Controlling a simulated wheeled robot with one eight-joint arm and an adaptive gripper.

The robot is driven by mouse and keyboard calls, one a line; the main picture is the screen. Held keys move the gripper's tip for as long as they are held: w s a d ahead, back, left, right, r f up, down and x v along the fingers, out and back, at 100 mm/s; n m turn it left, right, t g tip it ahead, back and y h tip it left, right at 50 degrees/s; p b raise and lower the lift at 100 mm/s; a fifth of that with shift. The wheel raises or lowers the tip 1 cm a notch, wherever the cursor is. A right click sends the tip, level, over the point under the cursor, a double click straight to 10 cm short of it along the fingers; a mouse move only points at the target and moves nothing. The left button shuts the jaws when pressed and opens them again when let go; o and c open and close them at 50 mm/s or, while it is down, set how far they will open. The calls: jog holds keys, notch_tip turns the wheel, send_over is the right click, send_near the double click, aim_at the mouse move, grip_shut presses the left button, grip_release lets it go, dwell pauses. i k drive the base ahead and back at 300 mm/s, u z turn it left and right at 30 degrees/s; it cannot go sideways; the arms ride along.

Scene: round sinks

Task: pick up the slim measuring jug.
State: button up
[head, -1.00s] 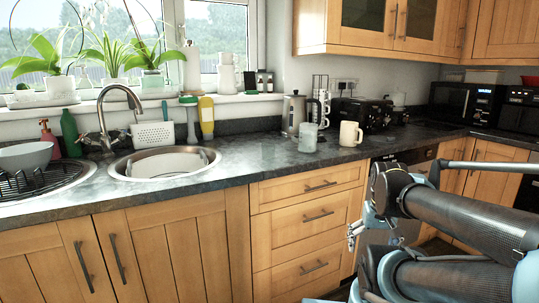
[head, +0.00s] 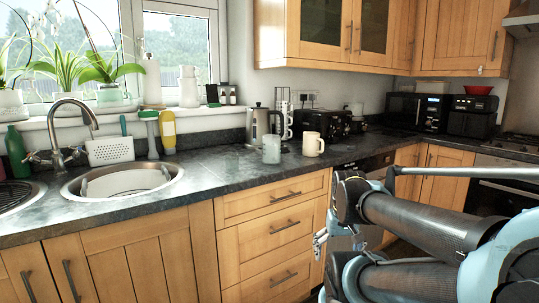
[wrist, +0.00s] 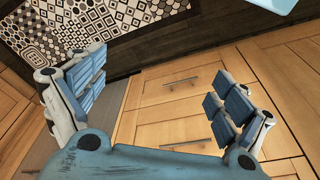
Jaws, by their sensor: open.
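A pale, frosted, slim vessel (head: 271,149), which looks like the measuring jug, stands upright on the dark counter (head: 215,170), left of a cream mug (head: 313,144). My gripper (head: 321,242) is in front of the drawers, below the counter edge and to the right of the jug, well apart from it. In the wrist view my gripper (wrist: 160,82) is open, with its padded fingers spread and nothing between them. Cabinet fronts and a patterned floor show beyond; the jug is not in that view.
A kettle (head: 262,124) and a black toaster (head: 322,124) stand behind the jug. A round sink (head: 120,182) and a white caddy (head: 110,150) are to the left. The counter between sink and jug is clear. Wooden drawers (head: 273,238) stand below the counter.

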aim_at(271, 143)
jog(key=z, duration=1.4)
jog(key=k, duration=1.8)
jog(key=u, duration=0.35)
jog(key=i, duration=1)
